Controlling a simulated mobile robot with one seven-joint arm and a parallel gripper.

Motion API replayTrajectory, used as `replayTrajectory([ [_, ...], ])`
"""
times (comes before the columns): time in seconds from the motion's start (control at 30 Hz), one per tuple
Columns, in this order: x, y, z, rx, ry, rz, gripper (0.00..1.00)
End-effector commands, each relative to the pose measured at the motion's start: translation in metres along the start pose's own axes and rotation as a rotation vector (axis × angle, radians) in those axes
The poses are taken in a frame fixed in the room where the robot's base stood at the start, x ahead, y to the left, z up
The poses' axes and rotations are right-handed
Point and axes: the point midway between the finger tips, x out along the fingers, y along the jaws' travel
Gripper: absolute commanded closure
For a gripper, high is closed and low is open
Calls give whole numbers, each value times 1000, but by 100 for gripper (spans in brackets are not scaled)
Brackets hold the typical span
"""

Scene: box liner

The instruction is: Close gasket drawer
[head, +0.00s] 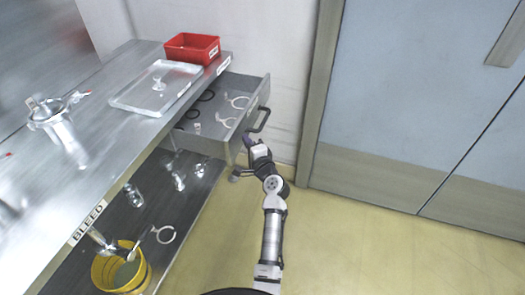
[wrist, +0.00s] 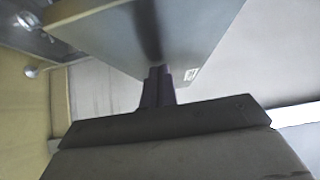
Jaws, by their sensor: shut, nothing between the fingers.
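The gasket drawer (head: 205,143) is a grey metal drawer under the right end of the bench. It is pulled out, and rings and small clear parts lie inside it. Its dark bar handle (head: 262,119) is on the front face. My gripper (head: 248,141) is at the near lower corner of the drawer front, below the handle. In the wrist view my gripper (wrist: 158,72) is shut and empty, with its fingertips at a grey panel (wrist: 190,25) that looks like the drawer. I cannot tell whether they touch it.
The steel bench (head: 95,160) carries a red bin (head: 192,47), a clear tray (head: 140,98) and a metal fitting (head: 50,112). A yellow bucket (head: 103,268) and clear parts sit on the lower shelf. A door (head: 400,110) stands to the right. The yellow floor (head: 350,240) is clear.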

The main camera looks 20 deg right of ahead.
Motion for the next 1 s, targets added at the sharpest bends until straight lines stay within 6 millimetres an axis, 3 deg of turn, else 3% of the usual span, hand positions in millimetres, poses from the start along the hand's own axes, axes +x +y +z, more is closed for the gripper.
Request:
replayTrajectory([
  [0.1,27,-1,28,-1,-11,0,100],
  [0.5,100,-2,101,-1,-7,0,100],
  [0.7,124,-2,125,-1,-5,-1,100],
  [1.0,141,-1,141,-1,-2,0,100],
])
